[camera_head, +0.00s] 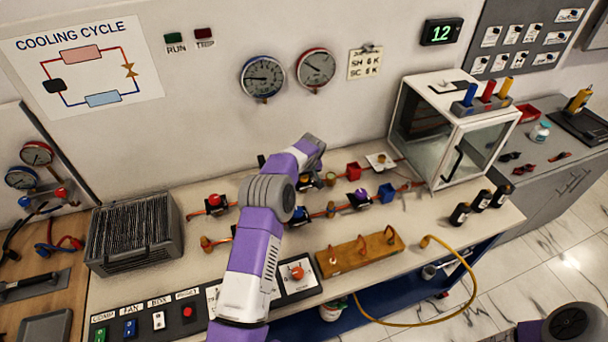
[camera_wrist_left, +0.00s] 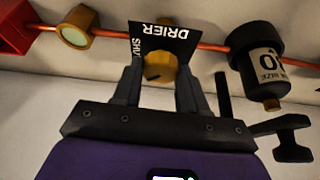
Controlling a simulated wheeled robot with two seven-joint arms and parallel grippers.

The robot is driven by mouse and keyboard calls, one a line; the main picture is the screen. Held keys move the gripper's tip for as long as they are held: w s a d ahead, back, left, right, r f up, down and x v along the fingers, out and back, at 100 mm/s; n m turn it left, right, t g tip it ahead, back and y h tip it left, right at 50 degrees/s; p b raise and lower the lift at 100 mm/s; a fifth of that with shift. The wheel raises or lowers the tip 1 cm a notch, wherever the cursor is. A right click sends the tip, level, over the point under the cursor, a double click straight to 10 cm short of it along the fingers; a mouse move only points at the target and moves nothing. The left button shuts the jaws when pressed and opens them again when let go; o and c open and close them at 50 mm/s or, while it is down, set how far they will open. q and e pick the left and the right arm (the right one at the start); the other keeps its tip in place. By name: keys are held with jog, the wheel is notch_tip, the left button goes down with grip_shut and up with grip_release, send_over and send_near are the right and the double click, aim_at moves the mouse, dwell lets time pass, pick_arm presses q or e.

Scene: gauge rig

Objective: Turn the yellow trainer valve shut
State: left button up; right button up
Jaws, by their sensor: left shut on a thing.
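In the left wrist view a yellow valve knob (camera_wrist_left: 158,66) sits on the copper pipe, partly covered by a black plate (camera_wrist_left: 165,40) lettered DRIER and SHUT. My left gripper (camera_wrist_left: 158,78) has its two dark fingers on either side of the knob and is shut on it. In the head view my left gripper (camera_head: 304,183) is low over the pipe rig at the back of the bench, mostly hidden by my purple arm. The valve itself cannot be made out there. How far the knob is turned is not clear. My right gripper is out of view.
A yellow sight glass (camera_wrist_left: 76,27) and a red block (camera_wrist_left: 17,25) are on one side of the valve, a black canister (camera_wrist_left: 258,58) on the other. A glass-fronted box (camera_head: 462,135) stands right on the bench.

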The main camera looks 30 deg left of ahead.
pick_arm(q)
jog(key=m+t+h+b, duration=0.1)
jog(key=m, duration=0.3)
jog(key=shift+s+a, duration=0.1)
jog(key=shift+a, duration=0.05)
jog(key=shift+m+t+h, duration=0.3)
jog(key=shift+m+h, duration=0.6)
jog(key=shift+m, duration=1.2)
jog(key=o, duration=1.1)
jog(key=shift+c, duration=0.2)
jog(key=v, duration=0.7)
jog(key=shift+r, duration=0.35)
jog(key=shift+s, duration=0.1)
